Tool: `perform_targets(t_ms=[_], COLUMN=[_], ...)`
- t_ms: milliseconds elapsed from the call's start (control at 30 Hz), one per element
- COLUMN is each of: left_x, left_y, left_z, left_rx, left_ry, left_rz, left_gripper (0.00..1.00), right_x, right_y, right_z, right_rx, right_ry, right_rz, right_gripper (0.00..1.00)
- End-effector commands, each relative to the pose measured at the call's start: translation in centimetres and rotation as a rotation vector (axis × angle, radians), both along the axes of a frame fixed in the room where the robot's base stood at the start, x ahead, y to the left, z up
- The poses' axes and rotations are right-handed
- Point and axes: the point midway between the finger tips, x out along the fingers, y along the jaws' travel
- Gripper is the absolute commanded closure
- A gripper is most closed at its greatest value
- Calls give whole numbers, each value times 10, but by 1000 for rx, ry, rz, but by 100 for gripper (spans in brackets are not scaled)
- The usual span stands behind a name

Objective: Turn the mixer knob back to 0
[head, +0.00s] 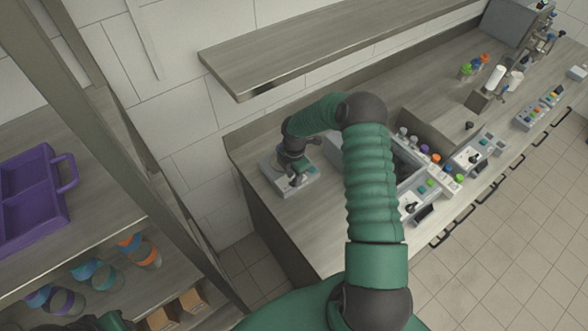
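My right gripper (298,179) is small and dark at the end of my green arm. It is over a light grey box-like unit (310,186) at the left end of the counter. I cannot tell whether its fingers are open or shut, or whether they touch anything. A dark and teal part shows on the unit beside the gripper. No mixer knob can be made out for certain, and the gripper and wrist hide part of the unit. My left gripper is not in view.
The counter (262,150) runs to the upper right. Control panels with coloured buttons (430,187) stand along its front edge, partly behind my arm. A shelf (300,48) hangs above. A purple tray (35,200) and several coloured cups (103,276) are on the left rack.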

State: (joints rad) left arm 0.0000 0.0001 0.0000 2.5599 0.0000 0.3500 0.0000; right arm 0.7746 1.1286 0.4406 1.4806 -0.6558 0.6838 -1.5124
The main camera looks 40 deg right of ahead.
Motion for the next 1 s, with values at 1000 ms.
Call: perform_targets(t_ms=[1000], left_x=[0], left_y=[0], left_z=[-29], left_rx=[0], left_ry=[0], left_rz=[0], left_gripper=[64], right_x=[3], right_y=[-2], right_z=[161], right_rx=[3], right_ry=[4], right_rz=[1], right_gripper=[67])
